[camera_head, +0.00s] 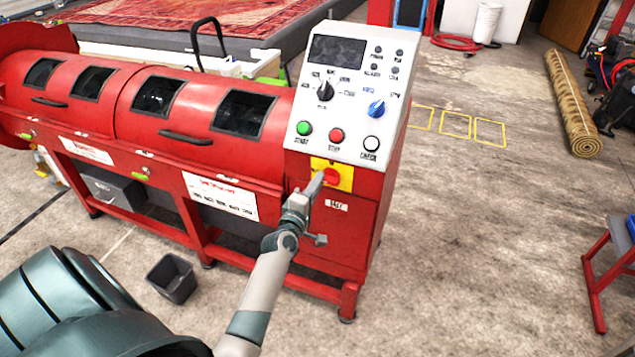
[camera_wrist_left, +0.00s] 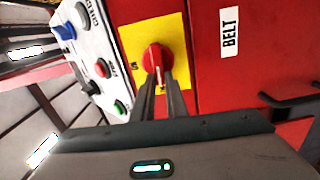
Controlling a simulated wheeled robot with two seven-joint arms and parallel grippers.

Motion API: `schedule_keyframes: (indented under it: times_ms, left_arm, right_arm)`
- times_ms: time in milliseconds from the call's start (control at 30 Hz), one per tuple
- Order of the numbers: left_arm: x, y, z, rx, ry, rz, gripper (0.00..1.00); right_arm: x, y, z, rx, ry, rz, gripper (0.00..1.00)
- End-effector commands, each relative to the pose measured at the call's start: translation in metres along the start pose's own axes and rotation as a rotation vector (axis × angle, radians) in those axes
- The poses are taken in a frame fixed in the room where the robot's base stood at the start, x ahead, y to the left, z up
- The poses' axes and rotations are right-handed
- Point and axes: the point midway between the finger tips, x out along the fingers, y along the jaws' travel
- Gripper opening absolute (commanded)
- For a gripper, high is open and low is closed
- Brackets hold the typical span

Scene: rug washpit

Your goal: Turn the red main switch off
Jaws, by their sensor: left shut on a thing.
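The red main switch (camera_head: 331,176) is a round rotary knob on a yellow plate (camera_head: 345,182), low on the end of the red machine's control box. In the left wrist view the red knob (camera_wrist_left: 157,58) sits on its yellow plate (camera_wrist_left: 134,40), with a small light mark on it. My left gripper (camera_head: 316,186) reaches up to the knob from below. In the left wrist view its two dark fingers (camera_wrist_left: 163,84) are close together at the knob's lower part, shut on it. The fingers partly hide the knob in the head view. My right gripper is not in view.
The white control panel (camera_head: 340,100) above holds a green button (camera_head: 304,128), a red button (camera_head: 336,135), a white button (camera_head: 371,143) and a blue knob (camera_head: 376,108). A "BELT" label (camera_wrist_left: 230,31) is beside the plate. A dark bin (camera_head: 172,278) stands on the floor.

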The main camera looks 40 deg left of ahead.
Motion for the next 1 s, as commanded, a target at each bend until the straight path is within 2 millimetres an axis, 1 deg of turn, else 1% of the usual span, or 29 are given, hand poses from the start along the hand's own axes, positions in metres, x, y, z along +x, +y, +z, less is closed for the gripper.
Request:
schedule_keyframes:
  times_ms: [200, 667, 700, 733, 767, 1000]
  left_arm:
    - [-0.0001, -0.0020, -0.0001, -0.069, 0.000, -0.001, 0.00]
    - [-0.0001, -0.0024, 0.0001, -0.085, 0.000, 0.000, 0.00]
    - [-0.0001, -0.0024, 0.0001, -0.085, 0.000, 0.000, 0.20]
    - [-0.0001, -0.0024, 0.0001, -0.084, 0.000, 0.000, 0.27]
    - [-0.0001, -0.0024, 0.0002, -0.084, 0.000, 0.000, 0.31]
    - [-0.0001, -0.0022, 0.0002, -0.083, 0.000, 0.000, 0.31]
  right_arm:
    - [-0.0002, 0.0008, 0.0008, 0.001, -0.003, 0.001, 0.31]
    - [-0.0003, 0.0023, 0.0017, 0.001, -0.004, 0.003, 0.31]
    - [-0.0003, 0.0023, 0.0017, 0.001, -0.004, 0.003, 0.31]
    - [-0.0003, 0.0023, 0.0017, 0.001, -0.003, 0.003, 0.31]
    - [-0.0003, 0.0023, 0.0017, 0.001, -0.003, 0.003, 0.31]
    - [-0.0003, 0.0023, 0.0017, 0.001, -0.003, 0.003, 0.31]
